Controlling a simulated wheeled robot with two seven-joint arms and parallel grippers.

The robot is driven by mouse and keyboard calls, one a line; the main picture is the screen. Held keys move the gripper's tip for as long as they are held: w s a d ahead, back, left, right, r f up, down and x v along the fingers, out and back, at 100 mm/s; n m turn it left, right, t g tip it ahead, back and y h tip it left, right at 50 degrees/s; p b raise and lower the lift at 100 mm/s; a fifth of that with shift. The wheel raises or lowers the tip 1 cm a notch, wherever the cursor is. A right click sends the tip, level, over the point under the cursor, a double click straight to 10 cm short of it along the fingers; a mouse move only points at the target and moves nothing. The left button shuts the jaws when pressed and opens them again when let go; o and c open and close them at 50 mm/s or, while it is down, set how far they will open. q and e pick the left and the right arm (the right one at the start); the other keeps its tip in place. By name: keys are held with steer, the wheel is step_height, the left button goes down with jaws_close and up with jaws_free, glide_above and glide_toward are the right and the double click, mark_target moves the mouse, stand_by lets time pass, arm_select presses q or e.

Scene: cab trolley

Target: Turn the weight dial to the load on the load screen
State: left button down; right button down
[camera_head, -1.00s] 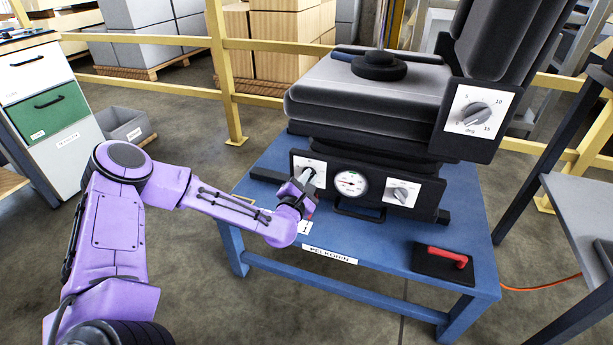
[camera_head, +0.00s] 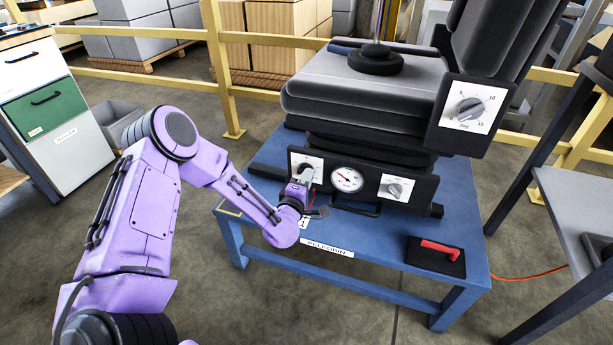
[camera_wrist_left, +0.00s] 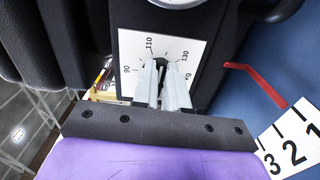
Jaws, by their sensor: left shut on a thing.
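The weight dial's white plate (camera_head: 309,160) is at the left end of the black front panel of the seat base. In the left wrist view the plate (camera_wrist_left: 137,75) reads 90, 110, 130 and kg. My left gripper (camera_head: 305,174) is at this dial, and its two fingers (camera_wrist_left: 162,72) are shut on the knob, which they mostly hide. I cannot read exactly where the knob points. I cannot make out a load screen in these views. My right gripper is not in view.
A round gauge (camera_head: 347,179) and another knob (camera_head: 394,188) share the panel. A deg dial (camera_head: 469,110) is on the seat's side. A yellow rail (camera_head: 229,95) stands behind.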

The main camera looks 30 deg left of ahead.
arm_select(q)
steer(key=shift+f+m, duration=0.1)
steer(key=shift+m, duration=0.7)
steer(key=c, duration=1.2)
jaws_free()
steer(key=shift+o, duration=0.2)
steer(key=p+v, duration=0.2)
steer(key=v, duration=0.8)
steer(key=shift+s, duration=0.25)
steer(key=shift+d, duration=0.1)
